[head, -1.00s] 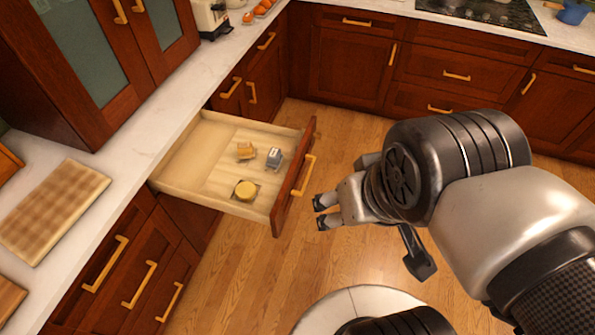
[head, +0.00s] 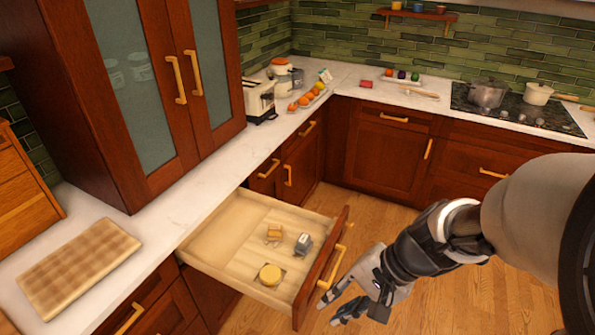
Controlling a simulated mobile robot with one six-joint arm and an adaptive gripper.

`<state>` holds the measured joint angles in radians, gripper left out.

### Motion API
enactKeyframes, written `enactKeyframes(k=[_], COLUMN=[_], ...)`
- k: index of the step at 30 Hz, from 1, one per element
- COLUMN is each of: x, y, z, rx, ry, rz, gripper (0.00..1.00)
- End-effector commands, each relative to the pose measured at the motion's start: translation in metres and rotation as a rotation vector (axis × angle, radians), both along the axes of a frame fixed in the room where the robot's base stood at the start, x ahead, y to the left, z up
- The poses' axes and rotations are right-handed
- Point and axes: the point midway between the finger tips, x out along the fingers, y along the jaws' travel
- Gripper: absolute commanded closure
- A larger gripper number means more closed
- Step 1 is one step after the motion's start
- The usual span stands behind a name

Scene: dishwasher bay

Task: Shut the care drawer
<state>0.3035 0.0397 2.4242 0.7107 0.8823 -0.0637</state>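The care drawer (head: 225,268) is pulled out from under the counter on the left. Its dark wood front (head: 313,282) carries a yellow bar handle (head: 332,267). Inside lie a yellow round tin (head: 269,274), a small tan block-like item (head: 274,232) and a small grey item (head: 303,244). My gripper (head: 341,308) is just right of the drawer front, low and near the handle. Its fingers look spread with nothing between them. I cannot tell whether a finger touches the front.
Closed drawers and doors line the back. Wooden floor (head: 440,285) is free to the right.

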Motion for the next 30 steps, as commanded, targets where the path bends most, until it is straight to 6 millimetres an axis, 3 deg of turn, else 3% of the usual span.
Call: enactKeyframes(k=[1,5,9,16,19,23,30], x=[0.009,0.031,0.048,0.052,0.049,0.047,0.056], y=[-0.004,-0.014,-0.032,-0.061,-0.068,-0.071,-0.053], z=[-0.02,-0.063,-0.118,-0.205,-0.228,-0.242,-0.264], rx=[0.058,0.192,0.315,0.446,0.47,0.482,0.482], ry=[0.056,0.167,0.285,0.447,0.487,0.51,0.513], rz=[-0.086,-0.315,-0.575,-0.95,-1.045,-1.1,-1.102], gripper=[0.86,0.94,1.0,1.0,1.0,1.0,1.0])
